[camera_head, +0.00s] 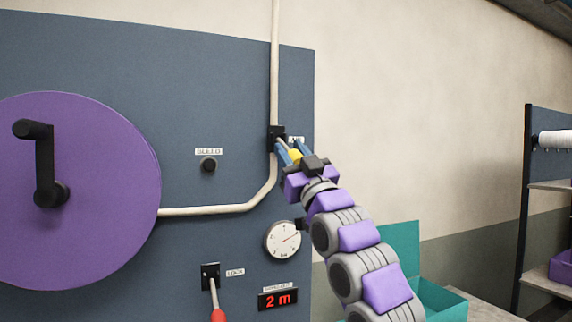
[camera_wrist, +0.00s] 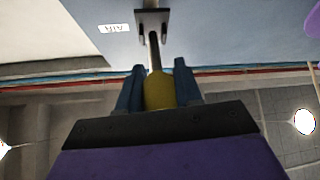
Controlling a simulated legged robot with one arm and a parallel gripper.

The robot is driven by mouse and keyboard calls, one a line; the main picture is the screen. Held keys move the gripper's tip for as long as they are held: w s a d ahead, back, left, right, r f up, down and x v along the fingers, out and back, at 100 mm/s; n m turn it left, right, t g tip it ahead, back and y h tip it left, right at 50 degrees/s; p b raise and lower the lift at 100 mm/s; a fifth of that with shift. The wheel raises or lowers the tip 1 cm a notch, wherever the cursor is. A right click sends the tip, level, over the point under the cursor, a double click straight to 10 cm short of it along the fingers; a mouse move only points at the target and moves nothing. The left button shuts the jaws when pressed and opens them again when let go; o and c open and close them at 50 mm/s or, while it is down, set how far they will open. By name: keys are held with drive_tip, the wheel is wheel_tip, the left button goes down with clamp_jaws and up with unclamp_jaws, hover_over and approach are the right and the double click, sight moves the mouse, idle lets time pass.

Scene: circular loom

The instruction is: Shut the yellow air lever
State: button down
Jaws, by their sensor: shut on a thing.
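The yellow air lever (camera_head: 295,155) is on the blue panel, on a black mount (camera_head: 277,138) on the white pipe, beside a partly hidden label. In the wrist view its yellow handle (camera_wrist: 159,92) sits between the two blue fingers, and its dark rod runs up to the black mount (camera_wrist: 153,20). My gripper (camera_head: 289,150) is shut on the yellow handle; it also shows in the wrist view (camera_wrist: 158,85). In the head view my fingers and wrist cover part of the lever.
A purple disc (camera_head: 100,190) with a black crank (camera_head: 44,165) fills the left of the panel. Below are a round gauge (camera_head: 282,240), a red-handled LOCK lever (camera_head: 216,312) and a red "2 m" display (camera_head: 278,299). A teal bin (camera_head: 440,301) and a shelf rack (camera_head: 527,200) stand at right.

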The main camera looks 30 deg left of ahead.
drive_tip(key=shift+w+f, duration=0.1)
drive_tip(key=shift+f, duration=0.3)
idle(0.3)
